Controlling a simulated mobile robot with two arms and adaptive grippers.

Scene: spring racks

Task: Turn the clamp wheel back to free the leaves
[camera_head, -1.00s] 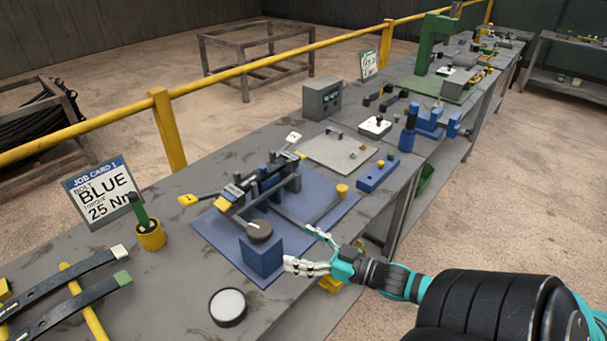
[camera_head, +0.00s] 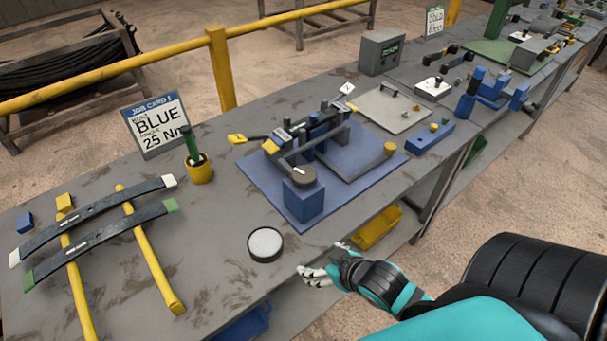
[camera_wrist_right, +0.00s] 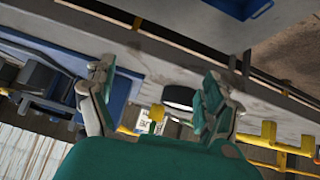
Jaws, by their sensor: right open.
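The block stands at the near corner of a blue base plate (camera_head: 262,190). Behind it, a clamp fixture (camera_head: 312,132) has dark bars and yellow ends; I cannot tell separate leaves in it. My right gripper (camera_head: 321,260) is open and empty at the bench's front edge, in front of the block and apart from it. Its spread fingers also show in the right wrist view (camera_wrist_right: 155,82). My left gripper is not in view.
A round white-topped disc (camera_head: 265,244) lies on the bench near my right gripper. Two dark leaf springs (camera_head: 95,243) rest across yellow bars at left. A yellow cup (camera_head: 200,170) and job card (camera_head: 157,125) stand behind. A yellow bin (camera_head: 377,228) sits below the bench.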

